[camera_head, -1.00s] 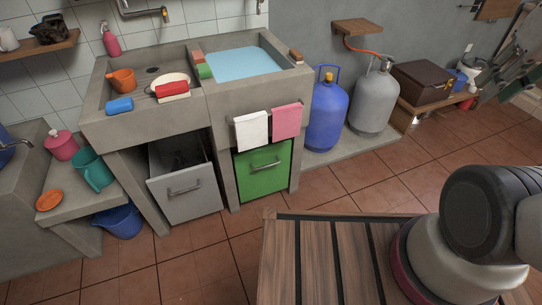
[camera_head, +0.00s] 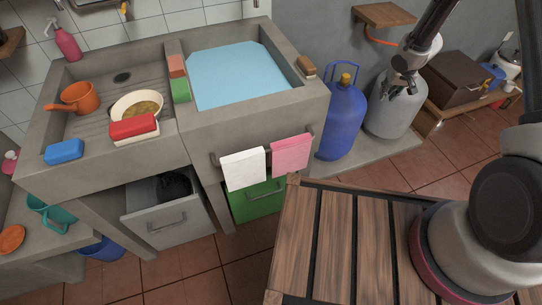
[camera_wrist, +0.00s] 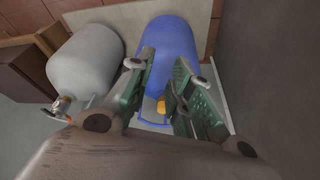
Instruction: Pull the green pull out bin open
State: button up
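The green pull-out bin (camera_head: 258,201) is under the right part of the concrete sink counter, its front flush below the towels and its metal handle showing. Its upper part is hidden by a white towel (camera_head: 243,169) and a pink towel (camera_head: 291,154). My gripper (camera_head: 400,84) is high at the right, in front of the grey gas cylinder and well apart from the bin. In the wrist view my gripper (camera_wrist: 160,95) has its fingers spread with nothing between them; the blue cylinder lies beyond them.
A grey bin (camera_head: 168,213) stands pulled out left of the green one. The blue cylinder (camera_head: 342,118) and grey cylinder (camera_head: 391,116) stand right of the counter. My slatted wooden deck fills the lower right. Bare floor (camera_head: 215,262) shows before the bins.

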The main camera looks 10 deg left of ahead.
jog(key=s+a+f+g+y, duration=0.1)
jog(key=s+a+f, duration=0.15)
jog(key=f, duration=0.55)
jog(key=s+a+f+y, duration=0.1)
jog(key=a+f, duration=0.2)
jog(key=f, duration=0.5)
jog(key=m+g+y, duration=0.6)
jog(key=y, duration=0.6)
send_near(271, 194)
jog(key=shift+y, duration=0.3)
jog(key=shift+f+x, duration=0.15)
jog(key=shift+x, duration=2.55)
jog(key=shift+f+x, duration=0.15)
jog(key=shift+x, duration=2.55)
jog(key=shift+d, duration=0.1)
